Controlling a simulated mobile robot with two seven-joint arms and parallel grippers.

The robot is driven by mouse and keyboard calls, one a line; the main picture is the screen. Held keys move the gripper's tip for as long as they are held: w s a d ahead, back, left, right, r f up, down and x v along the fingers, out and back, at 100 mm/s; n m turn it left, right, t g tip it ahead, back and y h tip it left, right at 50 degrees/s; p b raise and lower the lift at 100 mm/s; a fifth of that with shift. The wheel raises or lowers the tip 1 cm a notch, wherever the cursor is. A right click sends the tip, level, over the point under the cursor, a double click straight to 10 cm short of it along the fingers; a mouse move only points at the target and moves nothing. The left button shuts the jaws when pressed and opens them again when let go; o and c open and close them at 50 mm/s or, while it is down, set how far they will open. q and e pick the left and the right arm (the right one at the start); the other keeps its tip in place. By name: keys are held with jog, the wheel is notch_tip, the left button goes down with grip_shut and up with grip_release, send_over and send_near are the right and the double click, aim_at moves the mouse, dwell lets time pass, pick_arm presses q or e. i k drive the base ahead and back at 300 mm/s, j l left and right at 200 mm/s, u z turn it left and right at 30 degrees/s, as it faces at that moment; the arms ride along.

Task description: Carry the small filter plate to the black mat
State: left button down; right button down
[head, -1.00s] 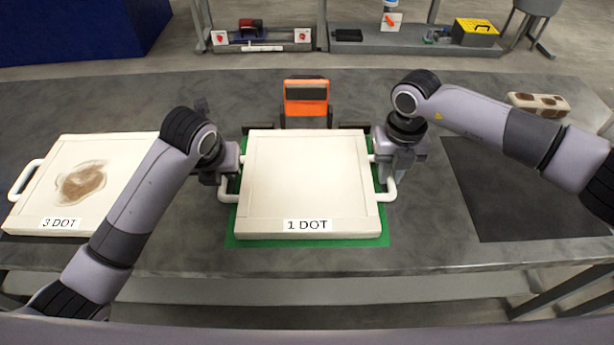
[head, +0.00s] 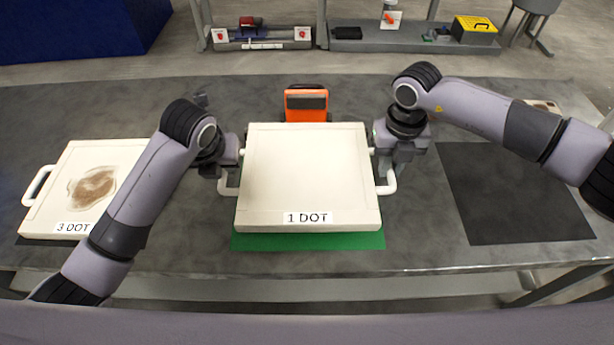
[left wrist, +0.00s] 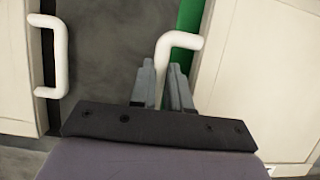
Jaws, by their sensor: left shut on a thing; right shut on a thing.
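The white filter plate labelled 1 DOT (head: 306,180) is in the middle of the head view, level and seemingly a little above the green mat (head: 310,242). My left gripper (head: 228,170) is shut on its left handle, which also shows between the fingers in the left wrist view (left wrist: 165,55). My right gripper (head: 385,168) is shut on its right handle; its fingertips are mostly hidden. The black mat (head: 510,195) lies bare on the table to the right.
Another white plate, labelled 3 DOT (head: 60,205), with a brown stain, lies at the left, partly behind my left arm. An orange device (head: 306,103) stands behind the held plate. A pale object (head: 543,105) is partly hidden behind my right arm.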

aim_at(510, 185)
jog(key=k+l, duration=0.1)
jog(key=k, duration=0.35)
jog(key=i+l+z, duration=0.1)
jog(key=l, duration=0.3)
jog(key=i+l+z, duration=0.15)
jog(key=l, duration=0.25)
jog(key=i+l+z, duration=0.1)
jog(key=l, duration=0.25)
jog(key=i+l+z, duration=0.1)
jog(key=i+l, duration=0.2)
